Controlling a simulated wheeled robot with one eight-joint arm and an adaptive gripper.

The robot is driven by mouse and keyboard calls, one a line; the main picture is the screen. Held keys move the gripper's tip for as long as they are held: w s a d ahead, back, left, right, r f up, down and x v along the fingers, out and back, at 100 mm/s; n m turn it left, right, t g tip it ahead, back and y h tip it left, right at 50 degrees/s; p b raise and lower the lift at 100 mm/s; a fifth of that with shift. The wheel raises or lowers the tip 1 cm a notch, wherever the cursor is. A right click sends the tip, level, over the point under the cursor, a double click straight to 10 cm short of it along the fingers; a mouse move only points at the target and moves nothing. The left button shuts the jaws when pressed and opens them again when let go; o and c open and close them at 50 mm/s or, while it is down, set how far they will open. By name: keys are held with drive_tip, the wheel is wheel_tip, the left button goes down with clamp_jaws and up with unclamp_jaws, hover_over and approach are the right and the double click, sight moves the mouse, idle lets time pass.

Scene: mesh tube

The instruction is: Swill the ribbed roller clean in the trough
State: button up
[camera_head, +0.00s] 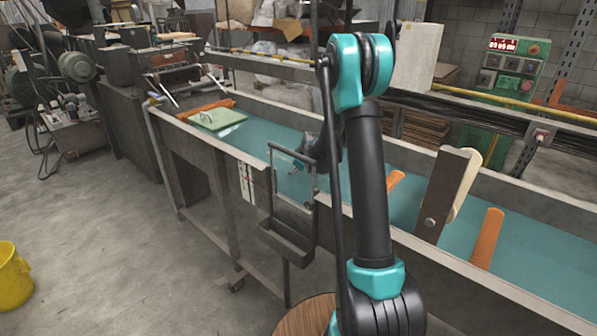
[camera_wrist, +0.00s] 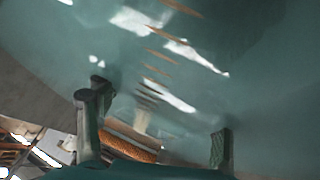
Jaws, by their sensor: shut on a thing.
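The long trough (camera_head: 262,136) has a teal inside and runs across the head view. My gripper (camera_head: 303,165) is low over it, partly hidden behind a clear framed panel. In the wrist view, the two fingers of my gripper (camera_wrist: 155,128) stand apart. An orange-brown ribbed piece (camera_wrist: 130,146), apparently the ribbed roller, shows between them, partly hidden by the left finger. Its contact with the finger pads is not clear. A teal, shiny, rippled surface with pale and orange streaks fills most of that view.
The clear panel (camera_head: 292,183) stands at the trough's near wall. A pale green board (camera_head: 217,118) lies at the left end. A yellow bucket (camera_head: 13,277) stands on open floor.

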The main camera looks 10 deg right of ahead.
drive_tip(key=shift+w+d, duration=1.25)
drive_tip(key=shift+d, duration=0.15)
drive_tip(key=shift+s+a, duration=1.3)
drive_tip(key=shift+a, duration=0.15)
drive_tip(key=shift+r, duration=1.45)
drive_tip(key=shift+s+a+r, duration=0.1)
drive_tip(key=shift+a+r, duration=0.05)
drive_tip(key=shift+r, duration=0.8)
drive_tip(key=shift+s+a+r, duration=0.1)
drive_tip(key=shift+r, duration=0.8)
drive_tip(key=shift+w+d+r, duration=0.1)
drive_tip(key=shift+r, duration=1.4)
drive_tip(key=shift+w+d+r, duration=0.1)
drive_tip(key=shift+r, duration=1.4)
wheel_tip(320, 180, up, 14)
drive_tip(key=shift+f, duration=0.25)
